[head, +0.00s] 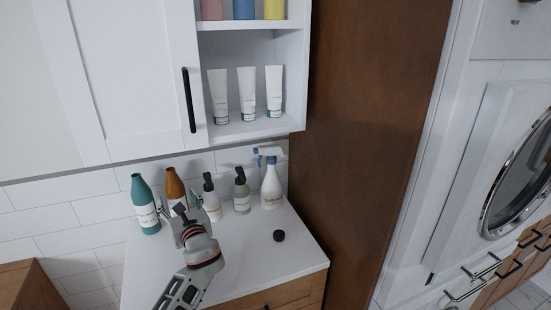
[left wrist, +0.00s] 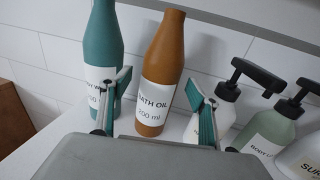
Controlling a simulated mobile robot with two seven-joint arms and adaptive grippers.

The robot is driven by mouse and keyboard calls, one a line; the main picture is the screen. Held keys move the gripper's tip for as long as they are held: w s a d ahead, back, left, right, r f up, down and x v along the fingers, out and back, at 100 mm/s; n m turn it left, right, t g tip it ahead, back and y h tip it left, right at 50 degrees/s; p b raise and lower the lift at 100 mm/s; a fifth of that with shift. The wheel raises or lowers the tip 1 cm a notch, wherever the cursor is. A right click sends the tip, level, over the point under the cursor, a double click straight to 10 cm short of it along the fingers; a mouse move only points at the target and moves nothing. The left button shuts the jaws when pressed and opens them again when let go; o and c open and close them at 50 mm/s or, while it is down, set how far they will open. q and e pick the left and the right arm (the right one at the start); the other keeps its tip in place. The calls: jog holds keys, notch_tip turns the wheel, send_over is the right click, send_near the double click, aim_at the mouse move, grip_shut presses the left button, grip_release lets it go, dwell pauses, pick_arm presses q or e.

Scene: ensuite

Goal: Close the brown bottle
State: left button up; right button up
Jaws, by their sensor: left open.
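The brown bottle (head: 175,187) stands upright on the white counter, with no cap on its neck. A small black round cap (head: 279,235) lies on the counter to the right. My left gripper (head: 179,203) is open in front of the brown bottle. In the left wrist view its two fingers (left wrist: 158,103) appear on either side of the bottle, apart from it; I cannot tell how deep the bottle sits between them. My right gripper is not in view.
A teal bottle (head: 145,207) stands close on the left. A white pump bottle (head: 211,200), a green pump bottle (head: 241,194) and a spray bottle (head: 271,188) stand on the right. The wall cabinet (head: 125,75) hangs above. The front of the counter (head: 250,270) is clear around the cap.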

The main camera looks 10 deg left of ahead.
aim_at(171, 171)
pick_arm(q)
jog(key=shift+x, duration=1.15)
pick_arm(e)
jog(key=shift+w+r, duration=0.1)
pick_arm(q)
jog(key=c, duration=1.6)
jog(key=shift+r, duration=0.2)
jog(key=shift+c, duration=0.2)
jog(key=shift+s+r, duration=0.15)
jog(key=shift+r, duration=0.1)
jog(key=r, duration=1.1)
jog(key=shift+s+d, duration=0.2)
jog(key=shift+d, duration=0.05)
jog(key=s+a+b+v, duration=0.1)
jog(key=v, duration=0.8)
jog(key=s+a+v, duration=0.1)
jog(key=v, duration=0.9)
jog(key=shift+a+f+b, duration=0.15)
jog(key=shift+a+b, duration=0.2)
jog(key=shift+b, duration=0.05)
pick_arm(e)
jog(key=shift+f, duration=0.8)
pick_arm(q)
jog(key=shift+s, duration=0.15)
